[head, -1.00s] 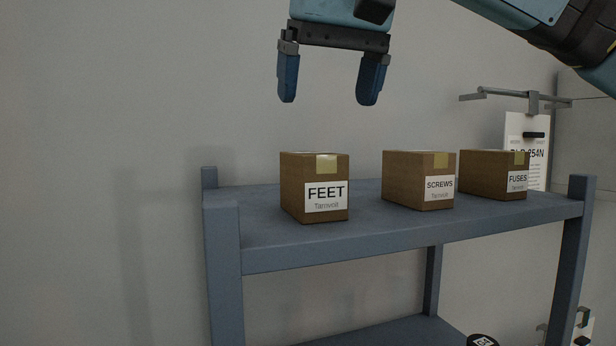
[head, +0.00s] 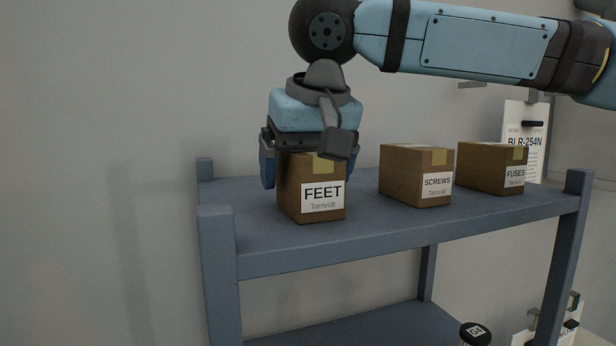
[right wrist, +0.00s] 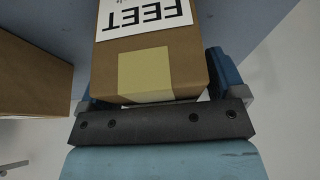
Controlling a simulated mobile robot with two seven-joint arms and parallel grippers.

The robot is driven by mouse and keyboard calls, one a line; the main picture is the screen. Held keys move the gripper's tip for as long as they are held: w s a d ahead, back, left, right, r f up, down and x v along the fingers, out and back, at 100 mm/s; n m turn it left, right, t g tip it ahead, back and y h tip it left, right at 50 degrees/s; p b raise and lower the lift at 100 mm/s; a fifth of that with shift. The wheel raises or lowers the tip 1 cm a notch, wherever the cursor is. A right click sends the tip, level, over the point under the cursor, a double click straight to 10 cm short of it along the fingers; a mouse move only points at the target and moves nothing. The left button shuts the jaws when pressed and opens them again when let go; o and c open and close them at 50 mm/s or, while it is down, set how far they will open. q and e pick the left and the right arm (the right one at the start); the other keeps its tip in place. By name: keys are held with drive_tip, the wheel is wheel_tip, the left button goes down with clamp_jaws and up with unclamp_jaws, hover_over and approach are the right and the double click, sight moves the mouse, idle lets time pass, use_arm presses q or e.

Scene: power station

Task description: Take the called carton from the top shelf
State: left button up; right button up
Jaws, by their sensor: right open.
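The carton labelled FEET (head: 310,211) stands upright on the left part of the shelf's top board (head: 420,222). The SCREWS carton (head: 415,177) and the FUSES carton (head: 491,168) stand to its right. My right gripper (head: 307,178) points down over the FEET carton, with its open fingers on either side of it; the right finger is mostly hidden in the head view. In the right wrist view the FEET carton (right wrist: 150,62) lies between the two blue fingers, a small gap showing at the right one. My left gripper is not in view.
The blue-grey shelf has corner posts (head: 219,270) rising slightly above the board. A lower board (head: 370,328) has a dark round-topped object (head: 475,334) near it. A sign reading BLR-254N (head: 524,142) hangs on the wall behind. The board left of the cartons is clear.

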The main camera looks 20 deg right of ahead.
drive_tip(key=shift+s, duration=0.15)
drive_tip(key=shift+f, duration=0.2)
drive_tip(key=c, duration=1.2)
drive_tip(key=shift+r, duration=0.15)
